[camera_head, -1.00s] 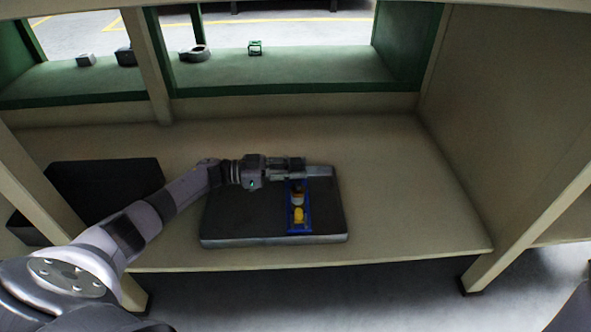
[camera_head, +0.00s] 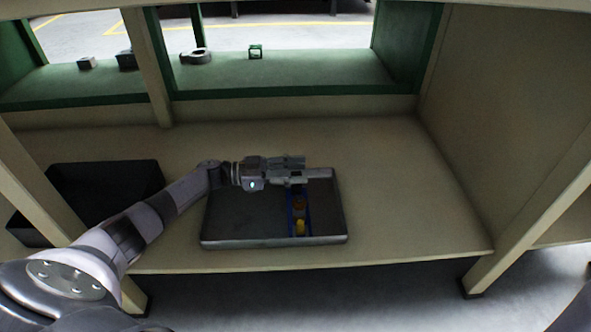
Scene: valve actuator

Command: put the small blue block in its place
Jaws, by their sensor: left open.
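My left gripper (camera_head: 297,166) reaches in from the left and is open over the far rim of a shallow dark tray (camera_head: 245,222). A narrow blue frame (camera_head: 290,222) lies in the right half of the tray, just in front of and below the gripper. Inside it are a yellow piece (camera_head: 301,227) at the near end and an orange-brown piece (camera_head: 299,203) behind it. The gripper covers the far end of the frame. I cannot make out a separate small blue block. My right gripper is out of view.
A black open bin (camera_head: 105,188) stands at the left, partly behind a post. A green ledge (camera_head: 300,72) behind holds a small green cube frame (camera_head: 255,51), a grey ring-shaped part (camera_head: 196,56) and other grey parts. The bench (camera_head: 410,200) right of the tray is clear.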

